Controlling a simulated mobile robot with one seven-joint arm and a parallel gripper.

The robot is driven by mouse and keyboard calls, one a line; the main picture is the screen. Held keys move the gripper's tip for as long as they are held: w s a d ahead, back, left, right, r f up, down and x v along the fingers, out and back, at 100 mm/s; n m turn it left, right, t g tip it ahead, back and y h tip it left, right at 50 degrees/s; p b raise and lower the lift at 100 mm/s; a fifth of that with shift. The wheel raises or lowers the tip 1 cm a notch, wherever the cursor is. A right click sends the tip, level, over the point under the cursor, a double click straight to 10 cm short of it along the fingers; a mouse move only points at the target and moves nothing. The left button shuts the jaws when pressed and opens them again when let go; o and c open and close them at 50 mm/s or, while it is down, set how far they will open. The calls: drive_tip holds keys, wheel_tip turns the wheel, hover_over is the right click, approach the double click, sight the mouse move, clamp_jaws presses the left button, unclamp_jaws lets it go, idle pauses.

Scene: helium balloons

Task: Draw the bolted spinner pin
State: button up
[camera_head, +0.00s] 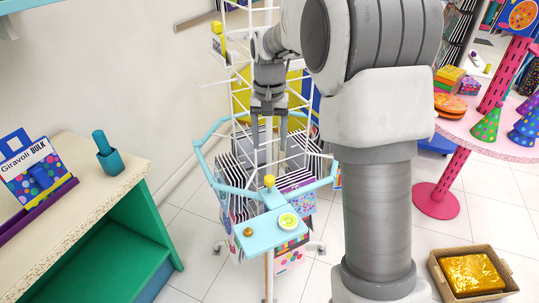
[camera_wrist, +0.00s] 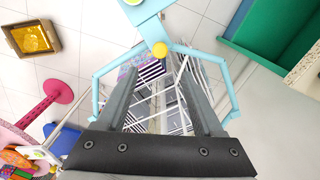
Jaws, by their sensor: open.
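A round yellow knob (camera_head: 269,181), which looks like the spinner pin, stands on the near side of the light-blue ring (camera_head: 203,158) of the display rack. Its shaft is hidden. The yellow knob (camera_wrist: 160,49) also shows in the wrist view, just beyond my fingertips and between their lines. My gripper (camera_head: 269,148) points down inside the rack, behind and above the knob in the head view. In the wrist view my gripper (camera_wrist: 159,75) has its fingers wide apart with nothing held between them.
A light-blue shelf (camera_head: 262,232) juts from the ring, bearing a small brown knob (camera_head: 248,232) and a green-and-white disc (camera_head: 288,221). White rack wires and striped bags surround my fingers. A counter (camera_head: 110,165) stands left, a pink table (camera_head: 480,138) right, a crate (camera_head: 510,275) on the floor.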

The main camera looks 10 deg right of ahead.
wheel_tip(320, 180, up, 6)
drive_tip(key=shift+f+p, duration=0.1)
drive_tip(key=shift+p, duration=0.35)
drive_tip(key=s+r+n+t+p, duration=0.2)
drive_tip(key=s+r+t+p, duration=0.15)
drive_tip(key=s+r, duration=0.8)
drive_tip(key=s+n+t+p, duration=0.2)
drive_tip(key=s+p, duration=0.2)
drive_tip(key=s, duration=1.1)
drive_tip(key=shift+s+p, duration=0.2)
drive_tip(key=shift+p, duration=0.1)
